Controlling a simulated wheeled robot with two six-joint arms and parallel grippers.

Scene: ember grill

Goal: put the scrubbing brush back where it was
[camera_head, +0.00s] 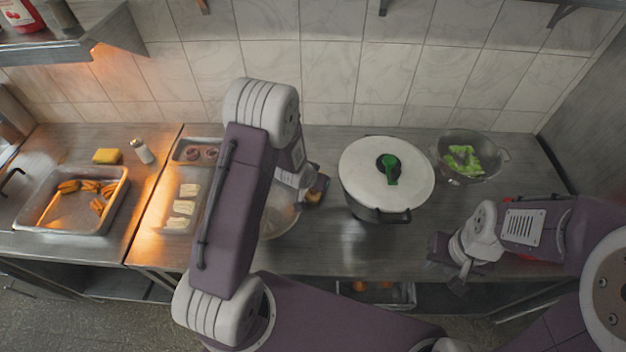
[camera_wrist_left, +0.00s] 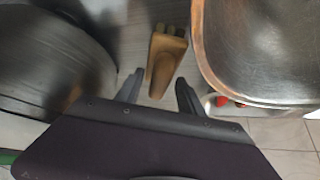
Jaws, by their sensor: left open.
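The scrubbing brush (camera_wrist_left: 165,58) looks like a tan wooden piece with a notched far end. In the left wrist view it lies on the counter between the pot and the steel pan. My left gripper (camera_wrist_left: 158,92) is open, with the brush's near end between its fingertips; I see no grip on it. In the head view my left arm hides most of this spot; a small brown-orange bit shows by the left wrist, left of the pot. My right gripper (camera_head: 452,270) hangs over the counter's front edge at the right; its fingers are too small to read.
A lidded pot (camera_head: 362,170) stands right of the left gripper. A steel pan (camera_head: 282,222) is partly behind my left arm. A colander (camera_head: 498,158) with greens stands back right. A tray (camera_head: 48,228), yellow sponge (camera_head: 107,156) and shaker (camera_head: 142,151) are at the left.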

